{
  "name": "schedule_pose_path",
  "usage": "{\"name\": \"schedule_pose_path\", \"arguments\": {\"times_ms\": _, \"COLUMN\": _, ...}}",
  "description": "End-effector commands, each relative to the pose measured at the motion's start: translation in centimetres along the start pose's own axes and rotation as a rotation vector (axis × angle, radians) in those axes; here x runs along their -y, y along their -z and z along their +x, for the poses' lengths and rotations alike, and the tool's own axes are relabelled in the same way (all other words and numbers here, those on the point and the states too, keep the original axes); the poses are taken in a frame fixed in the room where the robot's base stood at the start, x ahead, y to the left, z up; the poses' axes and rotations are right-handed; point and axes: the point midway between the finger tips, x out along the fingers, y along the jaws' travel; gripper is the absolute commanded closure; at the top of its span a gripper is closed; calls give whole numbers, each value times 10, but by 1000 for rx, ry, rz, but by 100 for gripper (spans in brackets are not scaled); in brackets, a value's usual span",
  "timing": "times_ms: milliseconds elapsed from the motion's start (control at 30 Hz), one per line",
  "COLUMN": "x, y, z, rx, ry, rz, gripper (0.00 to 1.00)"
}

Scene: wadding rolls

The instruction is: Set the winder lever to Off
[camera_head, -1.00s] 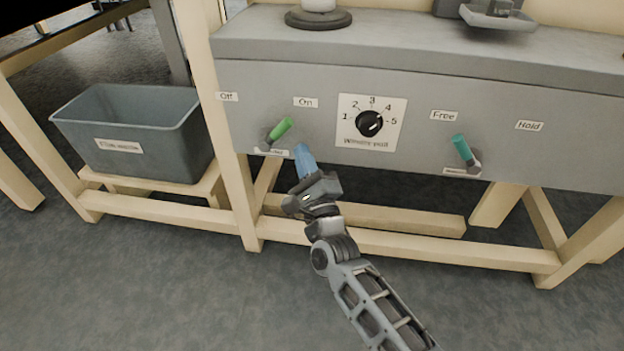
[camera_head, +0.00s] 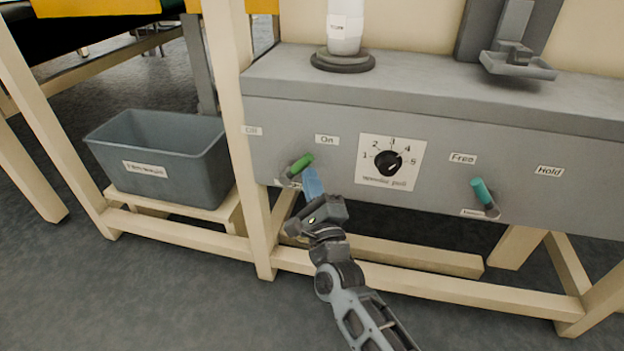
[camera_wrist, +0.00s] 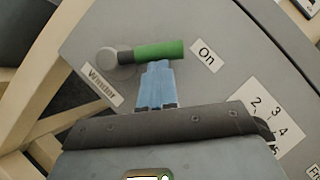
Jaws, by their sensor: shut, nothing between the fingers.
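The winder lever (camera_head: 300,164) has a green handle and sits low on the left of the grey panel (camera_head: 450,130). It tilts up and right, toward the "On" label (camera_head: 327,140). The "Off" label (camera_head: 252,131) is to its upper left. In the wrist view the green handle (camera_wrist: 160,50) points at "On", and the "Winder" label (camera_wrist: 102,85) is beside its pivot. My gripper (camera_head: 311,180) is shut and empty, its blue fingers just below and right of the lever. In the wrist view the fingertips (camera_wrist: 158,68) reach the handle's lower edge; I cannot tell whether they touch.
A numbered dial (camera_head: 388,162) is right of the lever. A teal-handled lever (camera_head: 484,192) stands further right, under "Free" and "Hold" labels. A wooden frame post (camera_head: 235,120) and a grey bin (camera_head: 160,155) are to the left. The floor in front is clear.

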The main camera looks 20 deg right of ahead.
Motion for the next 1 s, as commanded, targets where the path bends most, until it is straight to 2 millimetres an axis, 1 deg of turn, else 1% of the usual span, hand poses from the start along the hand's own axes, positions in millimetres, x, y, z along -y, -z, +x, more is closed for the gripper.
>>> {"name": "schedule_pose_path", "arguments": {"times_ms": 267, "x": 4, "y": -4, "z": 3, "rx": 1, "ry": -26, "rz": -40, "gripper": 100}}
{"name": "schedule_pose_path", "arguments": {"times_ms": 467, "x": 10, "y": -11, "z": 7, "rx": 1, "ry": -74, "rz": -111, "gripper": 100}}
{"name": "schedule_pose_path", "arguments": {"times_ms": 667, "x": 16, "y": -21, "z": 14, "rx": 1, "ry": -152, "rz": -226, "gripper": 100}}
{"name": "schedule_pose_path", "arguments": {"times_ms": 1000, "x": 19, "y": -35, "z": 23, "rx": 2, "ry": -284, "rz": -421, "gripper": 100}}
